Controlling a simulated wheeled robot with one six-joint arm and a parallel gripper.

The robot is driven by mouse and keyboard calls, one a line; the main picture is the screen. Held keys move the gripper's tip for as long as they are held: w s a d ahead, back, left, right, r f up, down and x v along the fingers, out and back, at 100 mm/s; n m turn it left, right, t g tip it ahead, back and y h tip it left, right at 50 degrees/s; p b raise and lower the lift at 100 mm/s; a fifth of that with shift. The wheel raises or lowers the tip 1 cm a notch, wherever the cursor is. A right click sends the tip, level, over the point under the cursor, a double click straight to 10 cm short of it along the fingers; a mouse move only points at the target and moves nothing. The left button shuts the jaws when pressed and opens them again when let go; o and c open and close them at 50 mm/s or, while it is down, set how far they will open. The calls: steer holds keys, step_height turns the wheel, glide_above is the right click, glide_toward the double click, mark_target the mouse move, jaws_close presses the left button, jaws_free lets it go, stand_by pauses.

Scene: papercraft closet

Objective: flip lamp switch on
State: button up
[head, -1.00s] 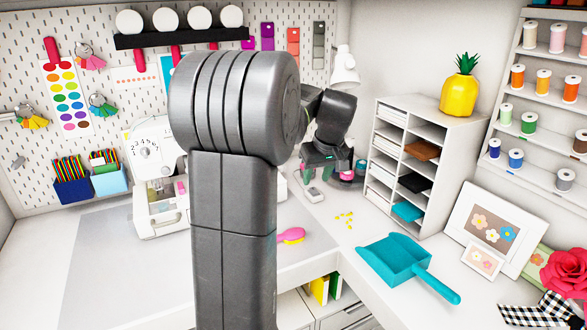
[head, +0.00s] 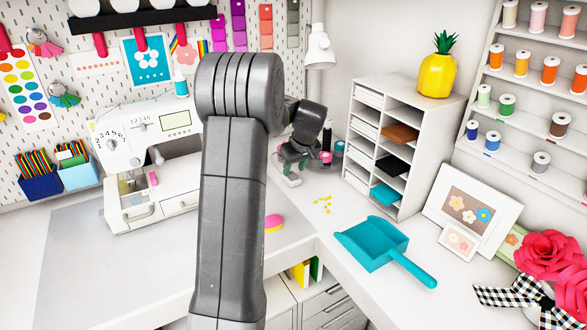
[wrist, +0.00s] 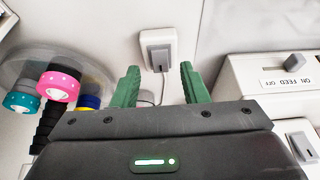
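The lamp switch is a small white box with a grey rocker (wrist: 159,58), on the white desk, with a thin cord by it. In the head view the switch (head: 292,181) sits just in front of my gripper (head: 294,158). The white lamp (head: 319,48) stands behind, its base hidden by my arm. In the wrist view my gripper (wrist: 158,78) is open, its two green fingers apart and empty. The switch lies between and slightly beyond the fingertips, with no contact visible. Whether the rocker is on or off I cannot tell.
The sewing machine (head: 150,160) stands left; its feed switch panel (wrist: 285,82) is close right in the wrist view. A clear round tray (wrist: 35,65) with colored rolls is left there. A cubby shelf (head: 400,145) and teal dustpan (head: 372,243) stand right of my arm.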

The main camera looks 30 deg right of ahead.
steer(key=shift+x, duration=0.9)
steer(key=shift+c, duration=0.2)
jaws_close()
steer(key=p, duration=0.1)
steer(key=g+p, duration=0.1)
steer(key=p, duration=0.1)
steer(key=shift+w+r+g, duration=0.2)
steer(key=shift+r+g, duration=0.1)
steer(key=shift+r, duration=0.05)
steer(key=g+p, duration=0.2)
steer(key=p, duration=0.1)
steer(key=shift+w, duration=0.3)
steer(key=shift+w+f+g+p, duration=0.15)
steer(key=shift+f+g+p, duration=0.05)
steer(key=shift+g+p, duration=0.5)
